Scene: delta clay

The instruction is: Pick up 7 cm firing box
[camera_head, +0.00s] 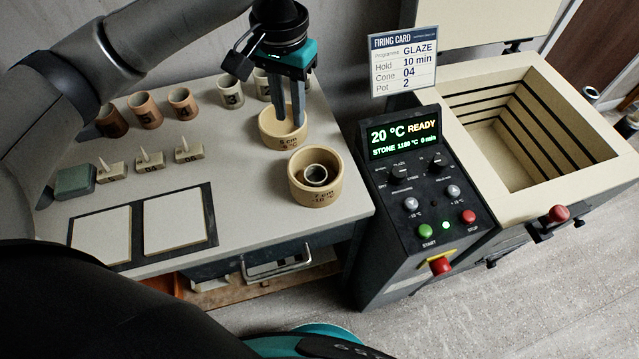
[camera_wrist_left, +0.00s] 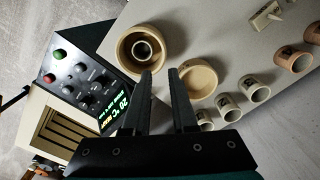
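The 7 cm firing box (camera_head: 316,192) is a round tan tub marked "7 cm" at the table's front right corner. A small grey ring-shaped pot (camera_head: 315,174) is inside it. It also shows in the left wrist view (camera_wrist_left: 124,48). A shallower tan tub marked "5 cm" (camera_head: 283,138) stands just behind it, also in the left wrist view (camera_wrist_left: 198,92). My left gripper (camera_head: 289,122) points down over the 5 cm tub, behind the 7 cm box. Its fingers are apart with nothing between them, also in the left wrist view (camera_wrist_left: 160,73). My right gripper is not in view.
Several cups, brown (camera_head: 146,111) and grey (camera_head: 231,92), stand at the table's back. Small stands with cones (camera_head: 151,161), a green block (camera_head: 75,181) and two pale tiles (camera_head: 173,220) are left. A control panel (camera_head: 425,190) and open kiln (camera_head: 486,198) stand right.

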